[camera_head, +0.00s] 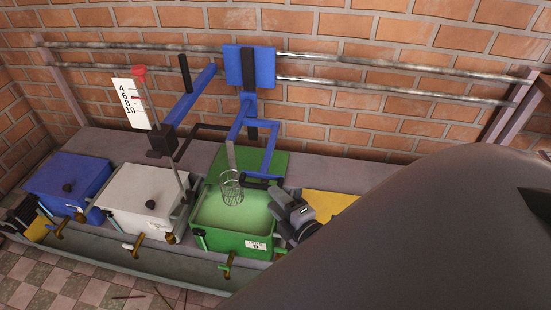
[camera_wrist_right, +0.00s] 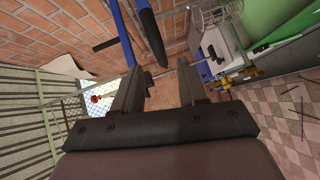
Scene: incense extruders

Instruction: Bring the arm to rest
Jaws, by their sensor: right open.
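My right gripper (camera_head: 286,204) is at the right edge of the green vat (camera_head: 234,243) in the head view, close to the wire basket (camera_head: 231,187). In the right wrist view, my right gripper (camera_wrist_right: 160,80) has its two fingers spread apart with nothing between them. The wire basket also shows at the top right of the wrist view (camera_wrist_right: 205,16), beyond the fingers. My right arm's large dark link (camera_head: 420,230) fills the lower right of the head view and hides what lies behind it. My left gripper is in neither view.
A blue vat (camera_head: 85,175) and a white vat (camera_head: 150,190) stand left of the green vat. A blue lever frame (camera_head: 272,135) hangs above it from rails (camera_head: 400,62) along the brick wall. A scale card (camera_head: 129,103) and red knob (camera_head: 139,71) stand at left.

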